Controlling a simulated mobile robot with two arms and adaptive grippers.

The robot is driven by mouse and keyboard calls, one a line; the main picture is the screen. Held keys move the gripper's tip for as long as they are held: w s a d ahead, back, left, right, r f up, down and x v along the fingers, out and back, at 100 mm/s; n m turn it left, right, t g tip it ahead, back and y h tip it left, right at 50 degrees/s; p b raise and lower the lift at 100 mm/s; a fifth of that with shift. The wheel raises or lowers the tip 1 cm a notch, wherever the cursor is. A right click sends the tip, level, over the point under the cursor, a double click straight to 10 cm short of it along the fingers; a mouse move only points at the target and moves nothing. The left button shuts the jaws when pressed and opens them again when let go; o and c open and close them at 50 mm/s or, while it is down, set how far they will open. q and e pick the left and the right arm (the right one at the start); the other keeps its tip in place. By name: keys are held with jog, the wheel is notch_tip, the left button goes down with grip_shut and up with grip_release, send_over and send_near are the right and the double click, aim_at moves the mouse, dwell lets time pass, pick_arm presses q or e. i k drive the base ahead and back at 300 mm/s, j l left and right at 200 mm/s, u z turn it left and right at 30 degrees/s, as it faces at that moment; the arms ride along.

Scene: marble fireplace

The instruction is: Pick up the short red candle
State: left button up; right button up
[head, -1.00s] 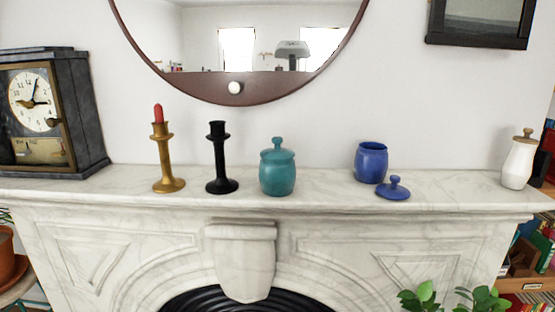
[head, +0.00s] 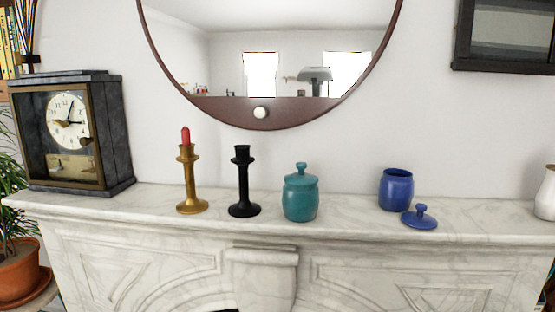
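The short red candle (head: 186,136) stands upright in the top of a gold candlestick (head: 190,190) on the mantel, left of the middle in the head view. Only its upper part shows above the holder's cup. Neither of my grippers is in view.
On the marble mantel (head: 340,219) stand a dark clock (head: 120,150) at left, an empty-looking black candlestick (head: 243,185), a lidded teal jar (head: 300,198), an open blue jar (head: 396,190), its lid (head: 419,217) and a white bottle (head: 546,195). A round mirror (head: 270,115) hangs behind.

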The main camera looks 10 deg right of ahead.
aim_at(186, 140)
jog(key=i+j, duration=0.35)
jog(key=i+j+u, duration=0.15)
jog(key=i+j, duration=0.2)
jog(key=i, duration=0.15)
